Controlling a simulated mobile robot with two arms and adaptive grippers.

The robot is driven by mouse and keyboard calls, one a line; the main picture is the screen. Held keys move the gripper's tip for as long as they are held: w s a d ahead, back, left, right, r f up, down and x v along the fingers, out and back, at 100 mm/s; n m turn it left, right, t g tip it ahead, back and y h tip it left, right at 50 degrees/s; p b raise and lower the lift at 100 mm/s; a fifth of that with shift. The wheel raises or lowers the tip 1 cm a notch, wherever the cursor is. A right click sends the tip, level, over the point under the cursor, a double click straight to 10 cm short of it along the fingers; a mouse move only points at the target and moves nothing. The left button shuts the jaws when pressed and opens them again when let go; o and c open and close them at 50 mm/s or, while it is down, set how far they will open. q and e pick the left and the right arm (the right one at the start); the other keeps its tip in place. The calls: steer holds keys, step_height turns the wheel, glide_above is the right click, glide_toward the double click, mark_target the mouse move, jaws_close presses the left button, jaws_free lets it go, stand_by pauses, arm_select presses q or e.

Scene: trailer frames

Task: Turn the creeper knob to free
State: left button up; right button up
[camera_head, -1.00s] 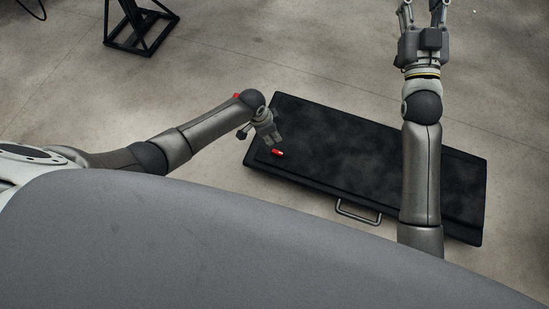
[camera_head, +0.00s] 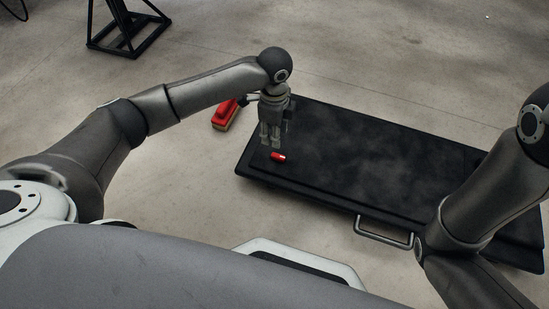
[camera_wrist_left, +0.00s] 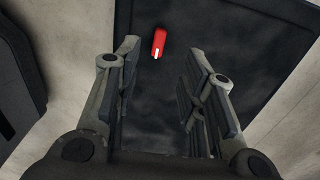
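The creeper (camera_head: 350,165) is a flat black board on the floor, with a grey handle (camera_head: 384,231) on its near edge. The creeper knob (camera_head: 278,157) is small and red with a white mark, near the board's left end. In the left wrist view the knob (camera_wrist_left: 159,43) lies ahead of the fingers, and the white mark is at its near end. My left gripper (camera_head: 270,146) points down just above and behind the knob. Its fingers (camera_wrist_left: 158,75) are apart with nothing between them. My right gripper is out of view; only its arm shows at the right.
A red object with a tan underside (camera_head: 226,115) lies on the floor left of the creeper, close to my left gripper. A black metal stand (camera_head: 128,32) is at the back left. The concrete floor behind the creeper is clear.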

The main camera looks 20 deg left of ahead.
mark_target(274, 154)
arm_select(q)
step_height(274, 154, down, 11)
steer(key=b, duration=0.8)
steer(key=shift+r, duration=0.1)
jaws_close()
steer(key=shift+r, duration=0.1)
